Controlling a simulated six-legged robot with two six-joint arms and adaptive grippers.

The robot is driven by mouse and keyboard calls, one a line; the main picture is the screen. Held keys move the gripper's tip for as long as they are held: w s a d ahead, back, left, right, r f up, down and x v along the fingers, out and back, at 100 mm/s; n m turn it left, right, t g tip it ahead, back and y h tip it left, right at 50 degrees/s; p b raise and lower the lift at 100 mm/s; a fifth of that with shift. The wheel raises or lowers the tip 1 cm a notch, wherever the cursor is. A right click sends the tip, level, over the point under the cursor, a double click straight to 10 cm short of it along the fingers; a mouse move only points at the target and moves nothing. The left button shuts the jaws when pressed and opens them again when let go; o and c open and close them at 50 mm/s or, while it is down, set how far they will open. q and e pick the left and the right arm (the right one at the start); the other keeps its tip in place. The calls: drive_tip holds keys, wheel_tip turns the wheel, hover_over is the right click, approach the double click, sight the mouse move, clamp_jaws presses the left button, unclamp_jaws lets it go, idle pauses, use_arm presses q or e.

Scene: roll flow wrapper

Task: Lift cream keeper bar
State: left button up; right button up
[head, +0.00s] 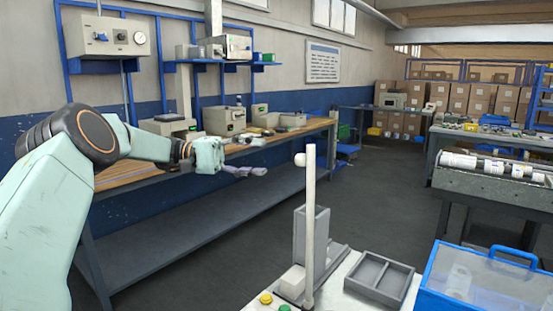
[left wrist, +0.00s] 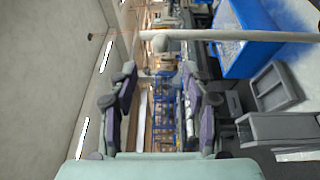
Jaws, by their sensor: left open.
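The cream keeper bar (head: 309,220) stands upright on the white machine top in the head view, with a round cream knob (head: 300,160) near its upper end. In the left wrist view the bar (left wrist: 240,35) runs sideways across the top right, its knob at the left end. My left gripper (head: 260,171) is left of the knob in the head view, apart from the bar. In the left wrist view the gripper (left wrist: 163,98) has its two dark fingers spread with nothing between them. My right gripper is not in view.
A grey upright holder (head: 311,240) and a grey two-part tray (head: 380,277) stand by the bar. A blue-framed clear cover (head: 480,280) is at the lower right. A long workbench (head: 130,178) runs along the left wall. The dark floor beyond is open.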

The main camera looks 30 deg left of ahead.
use_arm(q)
drive_tip(key=shift+v, duration=1.5)
drive_tip(key=shift+s, duration=0.1)
